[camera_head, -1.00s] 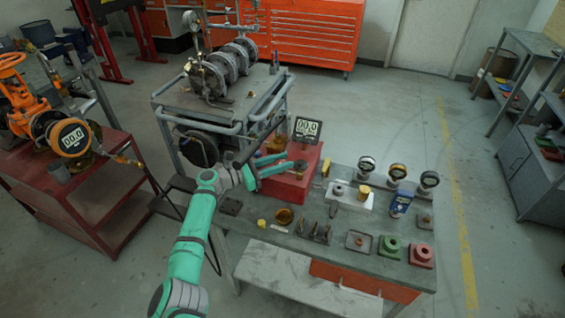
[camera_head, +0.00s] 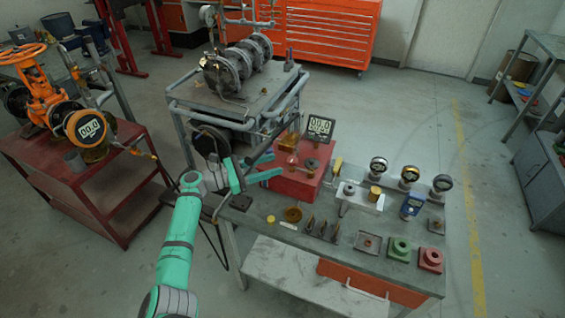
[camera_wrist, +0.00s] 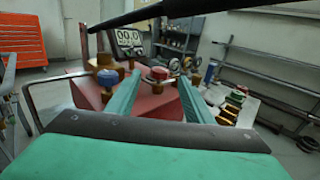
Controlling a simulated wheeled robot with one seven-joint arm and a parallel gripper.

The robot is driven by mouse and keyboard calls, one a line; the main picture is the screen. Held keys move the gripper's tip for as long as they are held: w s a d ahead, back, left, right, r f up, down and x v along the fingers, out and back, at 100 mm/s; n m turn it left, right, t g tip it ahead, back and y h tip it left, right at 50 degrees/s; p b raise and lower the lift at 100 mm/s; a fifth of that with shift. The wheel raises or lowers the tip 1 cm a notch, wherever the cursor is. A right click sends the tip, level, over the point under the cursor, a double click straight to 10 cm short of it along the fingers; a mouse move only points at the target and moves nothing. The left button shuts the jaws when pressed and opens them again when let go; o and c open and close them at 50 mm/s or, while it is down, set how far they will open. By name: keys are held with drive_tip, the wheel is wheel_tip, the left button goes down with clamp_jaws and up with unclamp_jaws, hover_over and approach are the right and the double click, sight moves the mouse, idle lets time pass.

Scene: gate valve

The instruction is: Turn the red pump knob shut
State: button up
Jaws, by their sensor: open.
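The knob's colour is unclear there. Nothing is between the fingers.
A digital display (camera_head: 320,127) stands behind the red box. The workbench (camera_head: 330,222) holds gauges, a blue meter (camera_head: 412,205), and green (camera_head: 399,248) and red (camera_head: 430,260) blocks. A grey pump cart (camera_head: 235,95) stands behind; a red cart (camera_head: 85,185) with an orange valve is left.

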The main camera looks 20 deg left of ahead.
drive_tip(key=v, duration=0.2)
drive_tip(key=shift+s+a, duration=0.2)
drive_tip(key=shift+s, duration=0.05)
idle(0.3)
drive_tip(key=shift+w, duration=0.1)
